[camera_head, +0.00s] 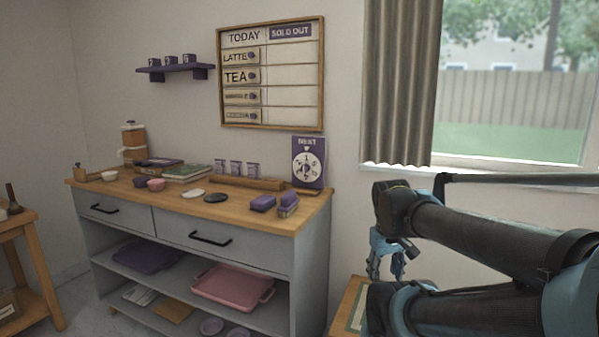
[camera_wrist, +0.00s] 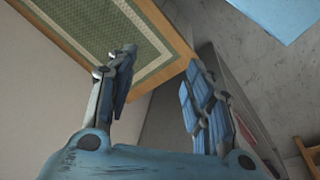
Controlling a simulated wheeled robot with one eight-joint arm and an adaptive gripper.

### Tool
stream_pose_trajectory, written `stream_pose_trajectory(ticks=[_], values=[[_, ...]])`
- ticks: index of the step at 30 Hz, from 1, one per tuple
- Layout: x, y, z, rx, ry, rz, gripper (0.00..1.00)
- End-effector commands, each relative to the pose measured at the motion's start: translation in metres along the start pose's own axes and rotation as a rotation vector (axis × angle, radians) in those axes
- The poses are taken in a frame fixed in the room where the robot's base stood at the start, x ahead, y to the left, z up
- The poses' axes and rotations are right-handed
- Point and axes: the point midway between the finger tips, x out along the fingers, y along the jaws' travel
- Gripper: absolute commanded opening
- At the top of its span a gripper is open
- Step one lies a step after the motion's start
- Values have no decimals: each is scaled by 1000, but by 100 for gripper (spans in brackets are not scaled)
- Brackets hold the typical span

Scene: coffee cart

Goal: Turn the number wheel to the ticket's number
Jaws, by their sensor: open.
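No ticket can be clearly made out. My gripper (camera_head: 387,266) hangs to the right of the counter, lower than the wheel and well apart from it. In the wrist view my gripper (camera_wrist: 158,88) is open, with nothing between its blue fingers.
A small table with a green mat (camera_wrist: 110,32) lies below my gripper. A menu board (camera_head: 272,75) hangs on the wall. A curtain and window are at right.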

Motion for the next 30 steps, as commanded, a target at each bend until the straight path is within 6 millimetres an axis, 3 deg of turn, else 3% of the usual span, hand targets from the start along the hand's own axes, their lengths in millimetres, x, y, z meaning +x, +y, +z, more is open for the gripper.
stream_pose_trajectory(ticks=[9, 16, 23, 30], values=[[-50, 23, -83, -767, -108, 221, 47], [-85, 14, -159, -1302, -237, 391, 47], [-121, -24, -238, -1795, -420, 571, 47], [-160, -97, -311, -2239, -690, 772, 47]])
